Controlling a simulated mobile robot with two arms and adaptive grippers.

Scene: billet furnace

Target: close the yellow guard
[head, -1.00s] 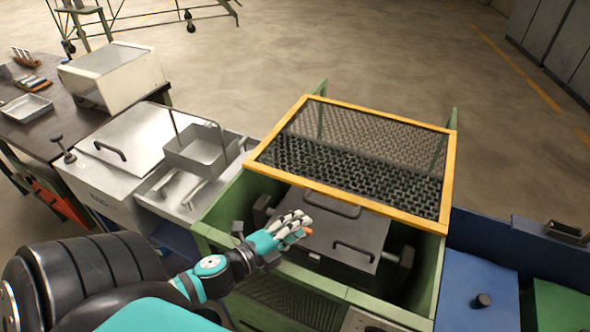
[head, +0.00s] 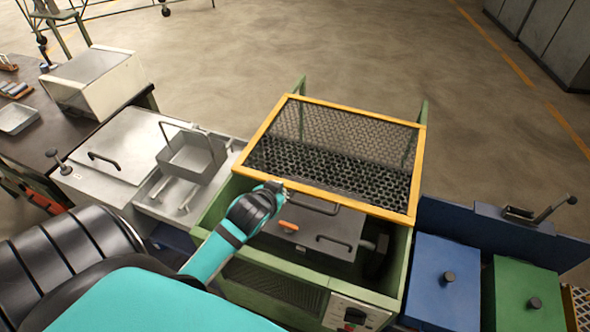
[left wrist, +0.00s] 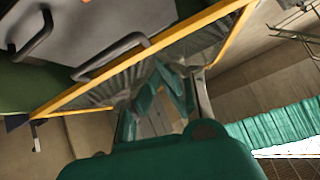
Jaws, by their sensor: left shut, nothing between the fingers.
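The yellow guard (head: 345,202) is a yellow frame with dark mesh. It covers the rear part of the green machine (head: 411,262) and leaves the front opening, with a dark lid, exposed. My left gripper (head: 281,192) is shut and empty at the guard's front bar, left of its middle. In the left wrist view the yellow bar (left wrist: 185,34) runs diagonally close to my left gripper (left wrist: 163,90). I cannot tell whether they touch. The fingertips are partly hidden by my wrist in the head view. My right gripper is not in view.
The dark lid (head: 318,232) has two handles and an orange mark. A grey tank with a wire-handled basket (head: 190,155) stands left of the machine. Blue (head: 443,275) and green (head: 528,290) lidded bins stand right. Open floor lies behind.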

